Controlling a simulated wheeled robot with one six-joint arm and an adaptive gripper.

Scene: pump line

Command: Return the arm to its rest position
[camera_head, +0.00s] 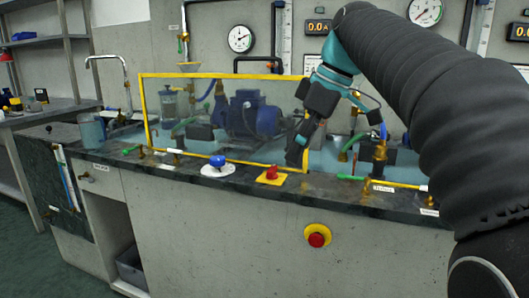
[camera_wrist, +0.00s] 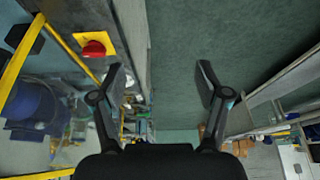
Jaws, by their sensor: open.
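My gripper (camera_wrist: 158,72) is open and empty in the wrist view, its two fingers spread apart with green floor seen between them. In the head view my gripper (camera_head: 297,155) hangs from my raised arm above the counter, close to a red knob on a yellow plate (camera_head: 271,176). The same red knob (camera_wrist: 94,48) shows at the upper left of the wrist view, beside the left finger and apart from it. The fingertips are small and dark in the head view.
A yellow-framed clear guard (camera_head: 208,76) stands before a blue pump (camera_head: 252,115). A blue knob on a white disc (camera_head: 217,161) sits on the counter (camera_head: 330,189). A red emergency button (camera_head: 317,236) is on the front panel. Brass valve fittings (camera_head: 379,155) stand right of the gripper.

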